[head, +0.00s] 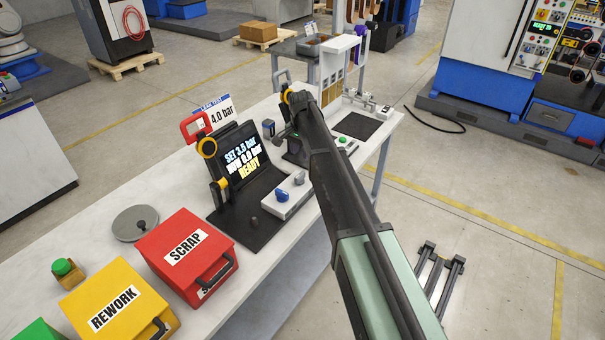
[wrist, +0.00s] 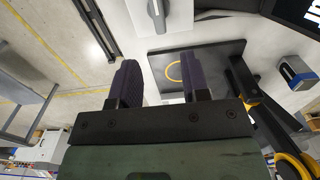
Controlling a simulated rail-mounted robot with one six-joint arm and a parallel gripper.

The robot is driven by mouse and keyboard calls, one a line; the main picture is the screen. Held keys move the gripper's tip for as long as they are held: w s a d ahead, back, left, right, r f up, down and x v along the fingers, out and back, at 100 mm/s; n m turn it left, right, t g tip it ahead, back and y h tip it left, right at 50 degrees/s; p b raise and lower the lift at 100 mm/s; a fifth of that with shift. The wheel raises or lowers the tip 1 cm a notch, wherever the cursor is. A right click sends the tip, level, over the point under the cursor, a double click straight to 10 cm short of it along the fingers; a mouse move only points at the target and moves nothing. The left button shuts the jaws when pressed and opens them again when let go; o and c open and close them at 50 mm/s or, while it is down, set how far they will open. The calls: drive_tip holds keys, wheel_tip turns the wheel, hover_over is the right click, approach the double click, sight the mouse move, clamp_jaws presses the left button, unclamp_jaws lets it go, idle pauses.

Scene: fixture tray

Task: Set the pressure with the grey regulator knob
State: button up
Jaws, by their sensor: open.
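The grey regulator knob (head: 299,179) sits on a light control box (head: 290,195) beside a blue knob (head: 282,194). A grey knob on a pale box also shows at the top edge of the wrist view (wrist: 157,10). Below the fingers lies a black plate with a yellow ring (wrist: 174,72). In the head view my arm hides most of the gripper. The screen (head: 243,158) shows SET 3.5 bar and READY; its middle line is hard to read. The leak test card (head: 222,112) says 4.0 bar.
A red SCRAP box (head: 187,247) and a yellow REWORK box (head: 118,305) stand at the near left, with a round grey plate (head: 136,223) behind. A blue and grey device (wrist: 296,72) stands right of the fingers in the wrist view.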

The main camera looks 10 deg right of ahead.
sight(302, 173)
wheel_tip(302, 173, down, 10)
drive_tip(key=b, duration=0.9)
drive_tip(key=shift+f+b, duration=0.25)
drive_tip(key=shift+b, duration=0.05)
drive_tip(key=shift+r, duration=0.1)
clamp_jaws()
